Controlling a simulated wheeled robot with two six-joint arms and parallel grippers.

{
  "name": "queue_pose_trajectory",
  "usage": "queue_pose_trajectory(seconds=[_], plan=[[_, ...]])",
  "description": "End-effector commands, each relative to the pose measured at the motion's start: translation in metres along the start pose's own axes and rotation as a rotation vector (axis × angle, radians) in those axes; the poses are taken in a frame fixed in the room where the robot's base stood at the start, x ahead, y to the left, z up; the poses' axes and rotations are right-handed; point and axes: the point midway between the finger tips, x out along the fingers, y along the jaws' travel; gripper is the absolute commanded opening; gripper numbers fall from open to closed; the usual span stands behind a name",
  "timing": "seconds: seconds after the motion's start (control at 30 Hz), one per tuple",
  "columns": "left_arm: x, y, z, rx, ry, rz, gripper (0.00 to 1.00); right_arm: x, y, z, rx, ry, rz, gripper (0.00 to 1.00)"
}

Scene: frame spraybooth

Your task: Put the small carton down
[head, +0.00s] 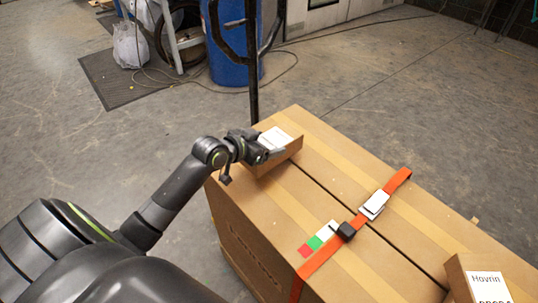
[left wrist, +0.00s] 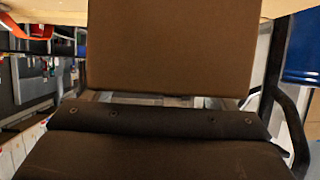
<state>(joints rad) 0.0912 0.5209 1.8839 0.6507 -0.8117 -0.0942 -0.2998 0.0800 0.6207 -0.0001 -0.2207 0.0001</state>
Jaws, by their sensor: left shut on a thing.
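A small brown carton (head: 281,156) with a white label on top is at the far left corner of the large carton (head: 325,153). My left gripper (head: 270,154) is shut on its near left side. I cannot tell whether the small carton touches the large carton's top or hangs just above it. In the left wrist view the small carton (left wrist: 170,45) fills the upper middle as a plain brown face. The fingertips are mostly hidden there. My right gripper is not in view.
An orange strap (head: 323,258) with a buckle (head: 375,203) crosses the large carton. Another labelled carton (head: 457,282) stands at the lower right. A dark upright post (head: 254,95) rises close behind the held carton. A blue drum (head: 225,50) stands further back.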

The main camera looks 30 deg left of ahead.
Motion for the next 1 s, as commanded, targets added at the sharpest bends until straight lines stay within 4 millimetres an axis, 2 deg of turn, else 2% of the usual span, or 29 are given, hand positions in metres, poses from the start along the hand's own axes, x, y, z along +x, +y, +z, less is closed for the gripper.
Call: queue_pose_trajectory(seconds=[0.33,0.7,0.73,0.87,1.0], plan=[[0.018,0.001,0.035,0.000,0.004,0.001,0.41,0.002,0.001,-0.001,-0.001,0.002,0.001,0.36],[0.019,0.001,0.039,0.003,0.005,0.001,0.41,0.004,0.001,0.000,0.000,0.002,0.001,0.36],[0.019,0.000,0.040,0.002,0.002,0.000,0.81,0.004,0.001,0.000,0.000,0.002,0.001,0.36],[0.019,0.000,0.040,0.002,0.001,0.000,0.98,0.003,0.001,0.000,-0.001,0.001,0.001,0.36],[0.019,0.000,0.040,0.002,0.001,0.000,1.00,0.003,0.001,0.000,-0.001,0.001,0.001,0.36]])
